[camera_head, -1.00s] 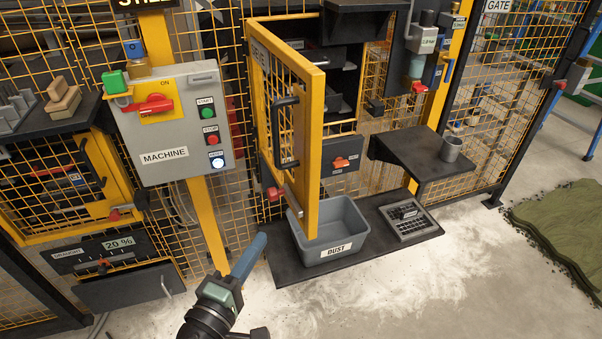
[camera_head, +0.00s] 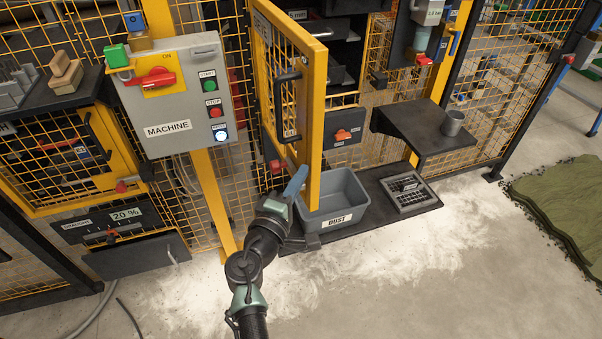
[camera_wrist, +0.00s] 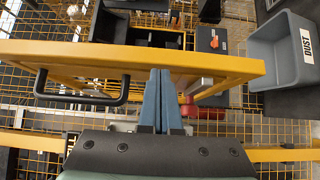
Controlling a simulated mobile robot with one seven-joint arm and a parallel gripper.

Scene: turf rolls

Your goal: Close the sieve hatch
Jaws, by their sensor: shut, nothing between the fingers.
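The sieve hatch (camera_head: 316,120) appears to be the yellow-framed mesh door, standing open and swung out toward me. Its label is too small to read surely. It has a black bar handle (camera_head: 279,105) and a red catch (camera_head: 277,166) low down. My gripper (camera_head: 297,181) is shut and empty, its blue fingers at the hatch's lower end. In the wrist view my gripper (camera_wrist: 161,78) overlaps the yellow frame (camera_wrist: 215,64), to the right of the handle (camera_wrist: 82,98). I cannot tell whether the fingers touch the frame.
A grey dust bin (camera_head: 350,190) stands on a dark base plate below the hatch. The machine control box (camera_head: 180,100) is left of the hatch. A dark shelf (camera_head: 420,130) with a grey cup (camera_head: 453,122) is to the right. Open floor lies in front.

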